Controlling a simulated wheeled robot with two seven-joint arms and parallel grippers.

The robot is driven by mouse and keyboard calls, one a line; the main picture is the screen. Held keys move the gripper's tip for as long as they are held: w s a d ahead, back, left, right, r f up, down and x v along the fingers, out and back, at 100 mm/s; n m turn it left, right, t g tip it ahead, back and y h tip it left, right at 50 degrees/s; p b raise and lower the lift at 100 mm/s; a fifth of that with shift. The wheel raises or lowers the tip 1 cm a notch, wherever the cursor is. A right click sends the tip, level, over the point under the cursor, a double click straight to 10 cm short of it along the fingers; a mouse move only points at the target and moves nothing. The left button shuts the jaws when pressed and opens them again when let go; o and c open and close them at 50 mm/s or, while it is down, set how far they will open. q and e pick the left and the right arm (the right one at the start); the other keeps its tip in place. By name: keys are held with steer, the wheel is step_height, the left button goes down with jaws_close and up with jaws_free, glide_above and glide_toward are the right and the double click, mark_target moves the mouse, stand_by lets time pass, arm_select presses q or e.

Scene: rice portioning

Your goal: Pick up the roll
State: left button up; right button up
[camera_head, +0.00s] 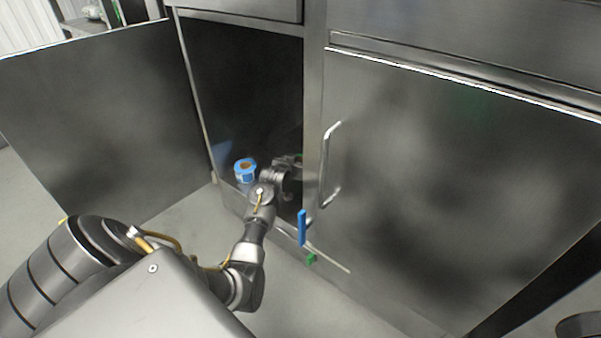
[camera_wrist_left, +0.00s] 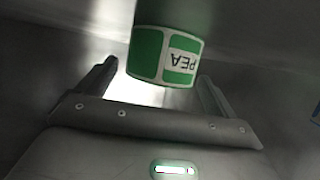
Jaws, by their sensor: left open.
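A roll with a green and white label reading "PEA", upside down in the picture, shows in the left wrist view (camera_wrist_left: 165,55). It stands ahead of my left gripper (camera_wrist_left: 157,72), between the lines of its two fingers. The fingers are apart, and I cannot tell how far the roll lies between them. In the head view my left gripper (camera_head: 291,165) reaches into the open cabinet (camera_head: 245,85), and only a sliver of green shows by it. My right gripper is not in view.
The left cabinet door (camera_head: 100,115) is swung wide open. The right door (camera_head: 450,190), with a bar handle (camera_head: 326,165), is closed beside my forearm. A blue strip (camera_head: 302,228) and a green piece (camera_head: 311,259) show near the cabinet's lower edge.

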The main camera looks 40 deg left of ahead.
arm_select(q)
steer(key=shift+w, duration=0.1)
steer(key=c, duration=1.1)
steer(key=shift+c, duration=0.2)
